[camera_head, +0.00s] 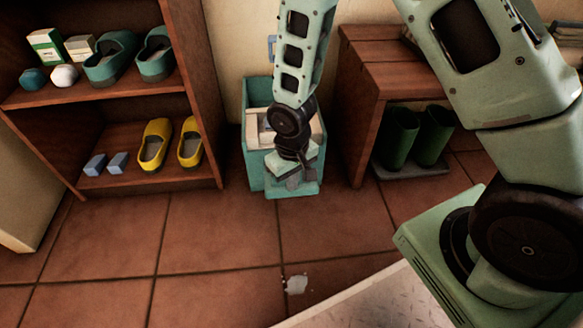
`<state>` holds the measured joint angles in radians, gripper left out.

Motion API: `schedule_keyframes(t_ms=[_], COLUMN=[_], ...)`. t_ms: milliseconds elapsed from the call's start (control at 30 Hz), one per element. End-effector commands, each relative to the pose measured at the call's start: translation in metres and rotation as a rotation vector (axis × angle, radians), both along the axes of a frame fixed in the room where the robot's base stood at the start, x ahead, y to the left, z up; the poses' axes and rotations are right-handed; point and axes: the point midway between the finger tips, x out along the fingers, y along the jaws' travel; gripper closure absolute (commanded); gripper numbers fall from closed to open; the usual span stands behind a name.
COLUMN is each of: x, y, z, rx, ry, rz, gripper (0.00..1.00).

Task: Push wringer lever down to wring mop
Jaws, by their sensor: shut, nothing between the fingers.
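A teal mop bucket (256,171) stands on the tiles against the wall, between the shelf and the wooden bench. A pale wringer part (254,126) shows inside its top. A small blue piece (271,46) shows against the wall above the bucket, just left of my arm; I cannot tell if it is the lever's end. My gripper (294,182) points down at the front of the bucket, shut and empty. My arm and gripper hide much of the wringer, so I cannot make out the lever or mop clearly, nor whether the gripper touches anything.
The wooden shelf (150,92) on the left holds teal clogs, yellow clogs (155,144) and small items. The bench (362,110) on the right has green boots (398,137) under it. A pale puddle (296,284) lies on the open tiles in front.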

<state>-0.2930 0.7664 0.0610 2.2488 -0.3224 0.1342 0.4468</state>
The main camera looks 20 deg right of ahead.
Motion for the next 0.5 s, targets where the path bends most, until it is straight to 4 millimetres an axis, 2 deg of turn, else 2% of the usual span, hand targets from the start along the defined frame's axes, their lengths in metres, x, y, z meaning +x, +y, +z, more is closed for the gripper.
schedule_keyframes(t_ms=[500], x=[-0.0021], y=[0.0007], z=[-0.0057], rx=[0.000], ry=[0.000], rz=[0.000], gripper=[1.00])
